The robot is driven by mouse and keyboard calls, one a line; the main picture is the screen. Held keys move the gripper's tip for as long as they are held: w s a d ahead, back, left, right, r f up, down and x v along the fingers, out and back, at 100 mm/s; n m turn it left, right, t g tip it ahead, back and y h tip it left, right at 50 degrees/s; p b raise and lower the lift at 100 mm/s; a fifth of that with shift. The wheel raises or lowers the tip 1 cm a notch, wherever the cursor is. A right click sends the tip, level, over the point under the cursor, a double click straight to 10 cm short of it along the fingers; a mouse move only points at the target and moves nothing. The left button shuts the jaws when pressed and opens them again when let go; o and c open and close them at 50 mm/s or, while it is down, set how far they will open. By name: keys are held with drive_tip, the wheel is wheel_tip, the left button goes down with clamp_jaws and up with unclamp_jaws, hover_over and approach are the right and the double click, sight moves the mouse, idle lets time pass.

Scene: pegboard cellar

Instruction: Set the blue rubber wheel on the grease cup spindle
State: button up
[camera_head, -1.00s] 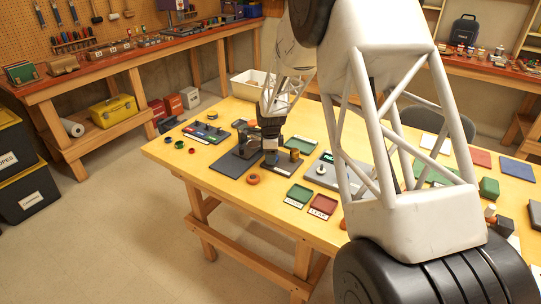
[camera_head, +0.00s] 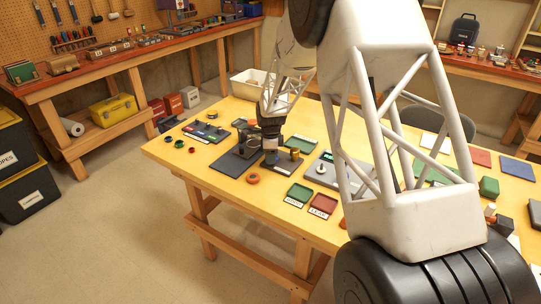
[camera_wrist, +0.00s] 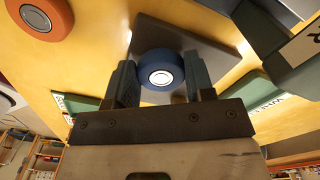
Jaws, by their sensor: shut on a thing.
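The blue rubber wheel (camera_wrist: 161,70) is held between the two fingers of my gripper (camera_wrist: 158,76) in the wrist view, with its pale hub facing the camera. In the head view my gripper (camera_head: 271,156) is low over the yellow table, beside the dark mat and left of a small brass-coloured cylinder (camera_head: 295,154). The wheel is too small to make out clearly there. I cannot pick out the grease cup spindle with certainty in either view. A dark flat plate (camera_wrist: 207,38) lies beyond the wheel in the wrist view.
An orange wheel (camera_head: 253,178) lies in front of the dark mat (camera_head: 229,166) and also shows in the wrist view (camera_wrist: 42,14). Green (camera_head: 299,194) and red (camera_head: 322,205) trays are at the front edge. A white bin (camera_head: 246,84) stands behind.

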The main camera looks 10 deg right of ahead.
drive_tip(key=shift+f, duration=0.2)
idle(0.5)
drive_tip(key=o, duration=1.4)
drive_tip(key=shift+r, duration=0.1)
drive_tip(key=shift+r, duration=3.3)
